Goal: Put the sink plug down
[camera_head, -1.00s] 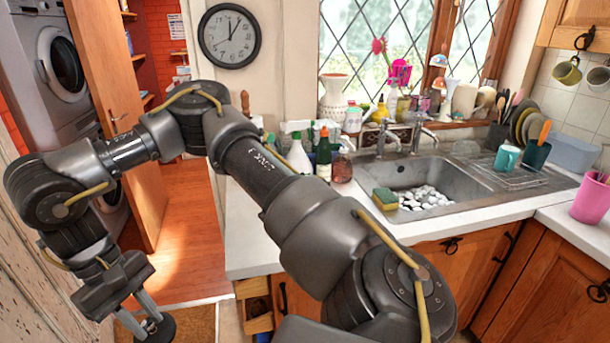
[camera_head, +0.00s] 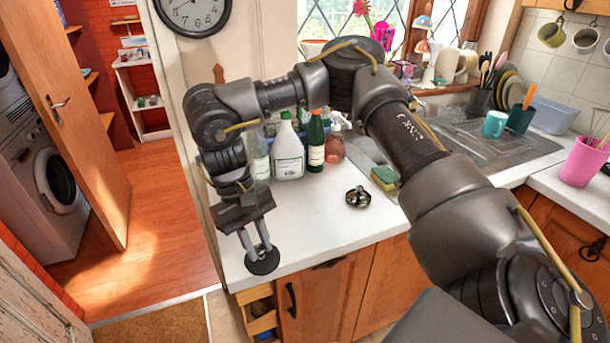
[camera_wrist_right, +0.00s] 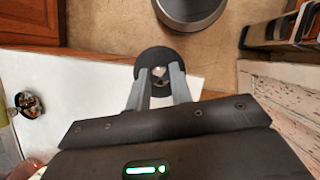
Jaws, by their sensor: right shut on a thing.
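My right gripper (camera_head: 256,246) is shut on the sink plug (camera_head: 263,264), a round black disc with a shiny metal centre. The plug hangs at the fingertips with its flat face down. In the head view it overlaps the front left corner of the white worktop (camera_head: 310,232). The right wrist view shows the plug (camera_wrist_right: 153,56) between the fingertips (camera_wrist_right: 158,78), across the worktop's edge with floor beyond. I cannot tell its exact height. The sink (camera_head: 480,140) is at the right, partly hidden by my right arm. My left gripper is not in view.
A small dark dish (camera_head: 358,197) stands on the worktop, with a sponge (camera_head: 384,177) by the sink. Bottles (camera_head: 289,150) stand at the back. The worktop between dish and plug is clear. A drawer (camera_head: 260,312) below stands open.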

